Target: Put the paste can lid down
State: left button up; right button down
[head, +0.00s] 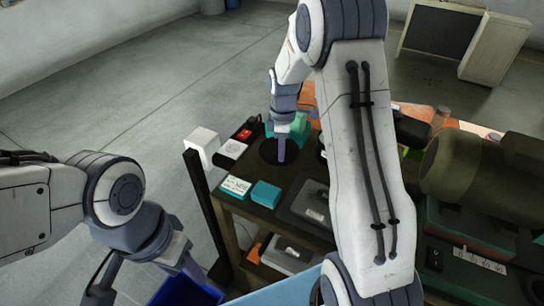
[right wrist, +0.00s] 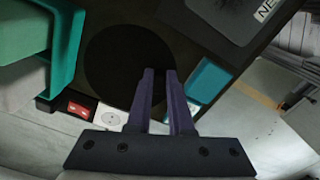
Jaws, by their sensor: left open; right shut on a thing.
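My right gripper (head: 281,150) points down at the dark workbench, its purple fingers over a black round disc (head: 267,147). The right wrist view shows the two fingers (right wrist: 160,75) close together across the same disc (right wrist: 112,60). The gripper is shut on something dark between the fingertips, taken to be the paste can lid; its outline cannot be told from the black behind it. I cannot tell whether it touches the disc. My left gripper (head: 188,264) is open at the lower left, away from the bench, partly out of view.
Around the disc are a teal block (head: 265,194), a labelled teal box (head: 236,187), a white square piece (head: 232,149), a red switch (head: 243,134) and a grey case (head: 312,204). A blue bin (head: 185,292) sits below my left gripper.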

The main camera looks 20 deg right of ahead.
aim_at(273, 156)
jog(key=shift+w+a+f+p, duration=0.4)
jog(key=shift+w+a+f, duration=0.5)
jog(key=shift+w+a, duration=0.2)
notch_tip(273, 156, down, 3)
jog(key=shift+f+p, duration=0.1)
jog(key=shift+p, duration=0.75)
jog(key=shift+w+f, duration=0.1)
jog(key=shift+f, duration=0.35)
jog(key=shift+d+f, duration=0.1)
jog(key=c, duration=0.8)
grip_release()
